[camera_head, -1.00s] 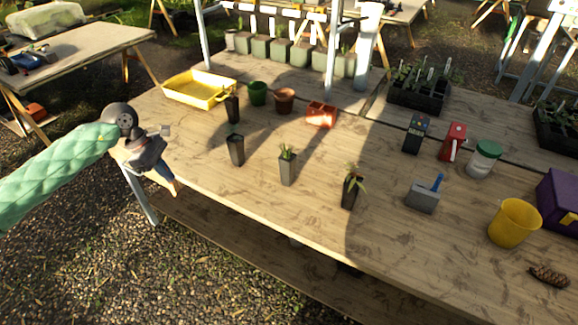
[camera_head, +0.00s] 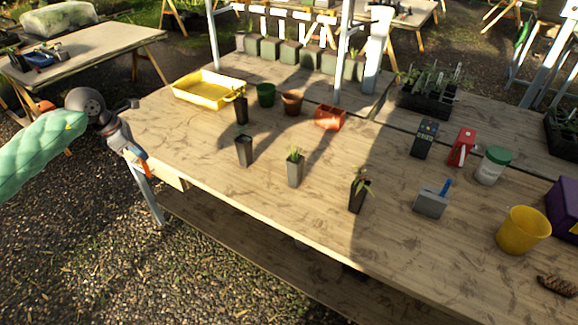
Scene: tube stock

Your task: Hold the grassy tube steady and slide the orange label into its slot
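Several dark square tubes stand upright on the wooden table. The one with a thin grass-like tuft (camera_head: 295,170) is near the front middle. To its right stands a tube with broader drooping leaves (camera_head: 359,194); to its left is a tube with little visible growth (camera_head: 244,151). My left gripper (camera_head: 138,137) is at the table's left end, well apart from the tubes. A small orange piece (camera_head: 143,167) shows at its lower side; I cannot tell whether it is a label or part of the gripper. No label slot can be made out. My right gripper is out of view.
A yellow tray (camera_head: 207,101), a green pot (camera_head: 265,95), a terracotta pot (camera_head: 292,103) and an orange-red box (camera_head: 329,118) stand behind. A grey block with a blue upright piece (camera_head: 430,205) and a yellow cup (camera_head: 521,231) are right. The front middle of the table is clear.

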